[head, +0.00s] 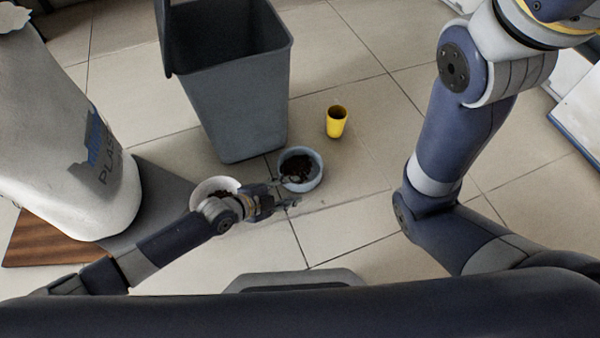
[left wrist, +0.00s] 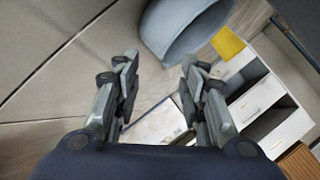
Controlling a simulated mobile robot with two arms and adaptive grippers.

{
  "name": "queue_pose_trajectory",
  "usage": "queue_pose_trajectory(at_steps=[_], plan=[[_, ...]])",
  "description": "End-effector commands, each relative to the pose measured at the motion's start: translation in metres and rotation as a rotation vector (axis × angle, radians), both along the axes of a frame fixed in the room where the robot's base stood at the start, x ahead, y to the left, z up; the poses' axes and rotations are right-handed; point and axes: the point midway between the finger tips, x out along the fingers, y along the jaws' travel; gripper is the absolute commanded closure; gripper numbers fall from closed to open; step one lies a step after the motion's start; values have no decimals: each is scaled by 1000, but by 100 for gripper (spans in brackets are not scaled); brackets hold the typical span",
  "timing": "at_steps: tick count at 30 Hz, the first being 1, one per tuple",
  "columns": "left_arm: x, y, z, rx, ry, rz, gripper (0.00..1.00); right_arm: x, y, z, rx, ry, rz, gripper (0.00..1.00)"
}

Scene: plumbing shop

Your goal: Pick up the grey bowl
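The grey bowl (head: 285,178) stands upright on the tiled floor in the head view, with dark matter inside. In the left wrist view its outer wall (left wrist: 160,25) shows at the top, beyond the fingertips. My left gripper (head: 286,194) is just in front of the bowl, at its near side; I cannot tell whether it touches. In the left wrist view the left gripper (left wrist: 157,70) has its fingers apart with nothing between them. My right arm crosses the right side of the head view, but its gripper is out of view.
A white bowl (head: 203,187) with dark contents is partly hidden by my left arm. A grey bin (head: 238,115) stands behind the grey bowl. A yellow cup (head: 336,124) stands to its right. A large white sack (head: 60,140) is at left. Floor on the near right is clear.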

Motion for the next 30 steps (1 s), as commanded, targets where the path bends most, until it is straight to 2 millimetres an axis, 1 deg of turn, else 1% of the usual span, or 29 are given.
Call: queue_pose_trajectory(at_steps=[6,12,16,23,26,27,28,29,30], plan=[[8,-18,-17,-4,-1,1,62,0,0,-24,0,0,0,60],[19,-32,-27,-1,-1,2,62,0,0,-39,0,0,0,60],[22,-36,-28,-2,0,0,62,0,0,-42,0,0,0,60],[22,-36,-27,-1,0,1,62,0,0,-41,0,0,0,60],[22,-36,-27,-1,0,1,82,0,0,-41,0,0,0,60],[22,-36,-27,-1,0,1,91,0,0,-41,0,0,0,60],[22,-36,-27,-1,0,1,98,0,0,-40,0,0,0,60],[22,-36,-27,-1,1,1,100,0,0,-41,0,0,0,60],[22,-36,-27,-1,1,1,100,0,0,-41,0,0,0,60]])
